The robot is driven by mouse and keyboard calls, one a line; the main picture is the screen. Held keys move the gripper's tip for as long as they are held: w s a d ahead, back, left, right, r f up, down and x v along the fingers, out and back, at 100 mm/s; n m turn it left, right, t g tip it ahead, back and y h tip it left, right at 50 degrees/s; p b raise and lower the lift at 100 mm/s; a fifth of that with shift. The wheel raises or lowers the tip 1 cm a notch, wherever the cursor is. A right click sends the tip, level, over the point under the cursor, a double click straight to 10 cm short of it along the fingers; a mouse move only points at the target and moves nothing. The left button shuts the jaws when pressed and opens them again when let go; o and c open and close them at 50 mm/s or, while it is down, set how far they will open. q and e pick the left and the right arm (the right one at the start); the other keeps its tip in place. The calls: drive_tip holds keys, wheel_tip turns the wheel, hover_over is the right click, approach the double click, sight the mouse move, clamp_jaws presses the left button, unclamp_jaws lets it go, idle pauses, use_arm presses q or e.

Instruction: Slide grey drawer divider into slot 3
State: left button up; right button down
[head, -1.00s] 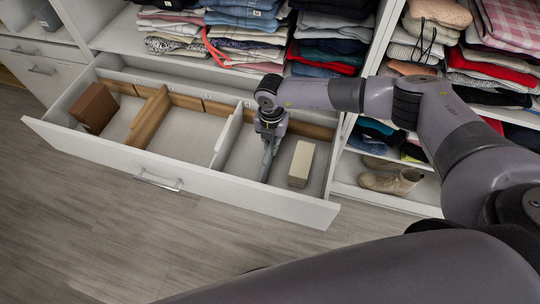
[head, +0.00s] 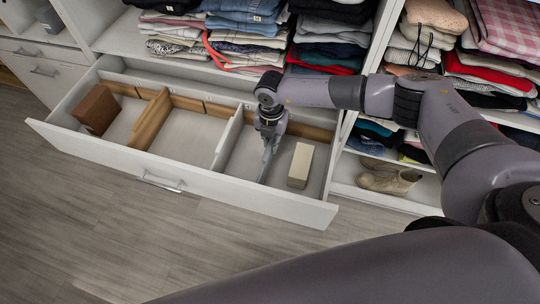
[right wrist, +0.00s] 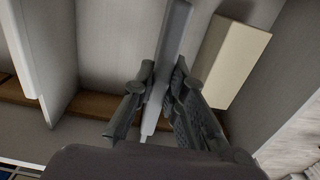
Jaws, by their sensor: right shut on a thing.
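The grey drawer divider (head: 267,163) is a thin panel inside the open white drawer (head: 190,177). My right gripper (head: 270,133) is above it, shut on it. In the right wrist view the grey divider (right wrist: 172,40) runs between the two fingers of my right gripper (right wrist: 160,88). The divider is in the right section, between a white divider (head: 228,138) and a cream box (head: 300,165). Whether its end is in a slot at the wooden back rail (head: 310,131) cannot be told. My left gripper is not in view.
A wooden divider (head: 150,118) and a brown box (head: 96,108) are in the drawer's left part. The cream box (right wrist: 232,62) stands close to the right of the divider. Folded clothes (head: 325,40) fill the shelves behind. Shoes (head: 390,181) sit at the right.

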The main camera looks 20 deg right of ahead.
drive_tip(key=shift+r+p, duration=2.3)
drive_tip(key=shift+r, duration=0.7)
